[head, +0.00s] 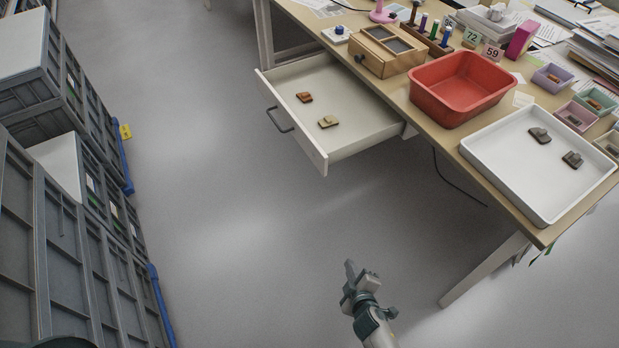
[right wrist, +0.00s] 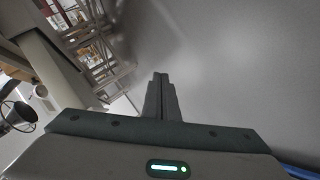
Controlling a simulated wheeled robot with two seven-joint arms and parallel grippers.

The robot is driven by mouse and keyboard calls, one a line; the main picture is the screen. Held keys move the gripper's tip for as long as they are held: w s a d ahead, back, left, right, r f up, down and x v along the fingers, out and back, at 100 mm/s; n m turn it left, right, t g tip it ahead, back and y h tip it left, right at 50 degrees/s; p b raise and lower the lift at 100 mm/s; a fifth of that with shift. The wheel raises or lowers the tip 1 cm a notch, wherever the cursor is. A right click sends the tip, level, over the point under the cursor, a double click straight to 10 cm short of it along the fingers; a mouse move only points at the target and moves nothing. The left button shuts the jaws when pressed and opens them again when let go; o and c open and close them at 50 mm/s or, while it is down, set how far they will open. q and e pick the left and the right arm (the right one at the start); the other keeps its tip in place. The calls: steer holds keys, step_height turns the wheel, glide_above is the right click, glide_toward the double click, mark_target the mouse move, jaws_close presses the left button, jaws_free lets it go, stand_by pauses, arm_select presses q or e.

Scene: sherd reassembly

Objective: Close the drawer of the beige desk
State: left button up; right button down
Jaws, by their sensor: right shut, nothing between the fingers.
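The drawer (head: 345,131) of the beige desk (head: 419,108) is pulled well out on the desk's left side. A reddish-brown sherd (head: 304,97) and a tan sherd (head: 328,121) lie inside it. Its dark bar handle (head: 279,120) is on the front panel, facing left. My right gripper (head: 350,270) is in the lower middle of the head view, over the floor, in front of the drawer and apart from it. Its fingers (right wrist: 158,95) are together and empty in the right wrist view. My left gripper is not visible.
On the desk are a red bin (head: 462,88), a white tray (head: 510,185) with two dark sherds, and a small wooden box (head: 385,55). Grey crates (head: 75,230) are stacked at the left. Between crates and drawer the floor (head: 215,180) is clear.

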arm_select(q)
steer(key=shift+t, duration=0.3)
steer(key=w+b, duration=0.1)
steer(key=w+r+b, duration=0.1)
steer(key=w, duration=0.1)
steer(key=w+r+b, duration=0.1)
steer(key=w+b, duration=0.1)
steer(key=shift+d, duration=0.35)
arm_select(e)
steer(key=w+a+r+n+t+y, duration=0.2)
steer(key=w+a+r+n, duration=0.2)
steer(key=r, duration=0.7)
steer(key=w+a+r+n+t+y, duration=0.2)
steer(key=w+a+r, duration=0.4)
steer(key=r, duration=0.5)
steer(key=shift+a+n+t, duration=0.55)
steer(key=shift+n+t, duration=0.25)
steer(key=shift+n, duration=0.4)
steer(key=shift+w, duration=0.1)
